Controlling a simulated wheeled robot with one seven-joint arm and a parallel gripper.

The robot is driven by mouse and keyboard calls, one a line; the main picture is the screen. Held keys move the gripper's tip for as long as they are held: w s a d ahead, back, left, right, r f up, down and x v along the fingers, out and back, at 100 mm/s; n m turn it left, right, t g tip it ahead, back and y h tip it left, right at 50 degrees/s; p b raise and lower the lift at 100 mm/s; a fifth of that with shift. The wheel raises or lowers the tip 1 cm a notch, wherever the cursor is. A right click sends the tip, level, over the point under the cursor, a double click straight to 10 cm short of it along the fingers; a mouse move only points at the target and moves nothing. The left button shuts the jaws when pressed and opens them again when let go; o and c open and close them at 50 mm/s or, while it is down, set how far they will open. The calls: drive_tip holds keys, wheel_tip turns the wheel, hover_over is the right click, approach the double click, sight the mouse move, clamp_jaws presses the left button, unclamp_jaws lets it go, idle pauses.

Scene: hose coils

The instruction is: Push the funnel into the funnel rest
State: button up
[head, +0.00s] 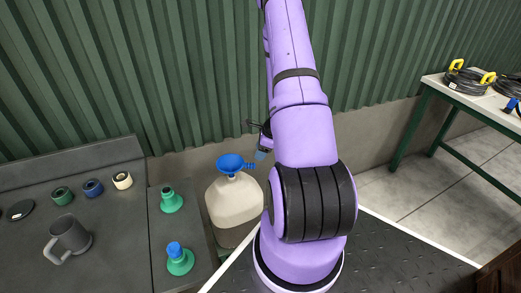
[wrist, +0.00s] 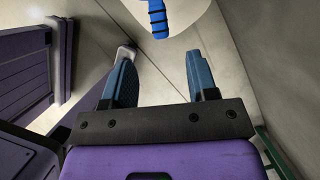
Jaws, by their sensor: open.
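A blue funnel (head: 231,163) stands mouth up at the top of a beige rounded container (head: 235,200), its spout end at the container's neck. A small blue ribbed piece (head: 250,166) sticks out at its right side; a blue banded piece (wrist: 158,18) shows at the top edge of the wrist view, before a pale rounded surface. I cannot tell for sure which part is the funnel rest, or how deep the funnel sits. My gripper (wrist: 160,76) is open, with nothing between its fingers. In the head view a blue fingertip (head: 260,154) shows just right of the funnel; my arm hides the rest.
Two green cone-shaped pieces (head: 171,200) (head: 180,261), one blue-topped, stand on the grey bench left of the container. A grey mug (head: 68,239) and several tape rolls (head: 93,188) lie further left. A green corrugated wall (head: 180,70) rises behind. A table with hose coils (head: 467,80) stands right.

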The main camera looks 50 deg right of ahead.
sight(252, 164)
drive_tip(key=x, duration=1)
drive_tip(key=shift+w+f, duration=0.15)
drive_tip(key=shift+f, duration=0.1)
drive_tip(key=shift+c, duration=0.2)
clamp_jaws()
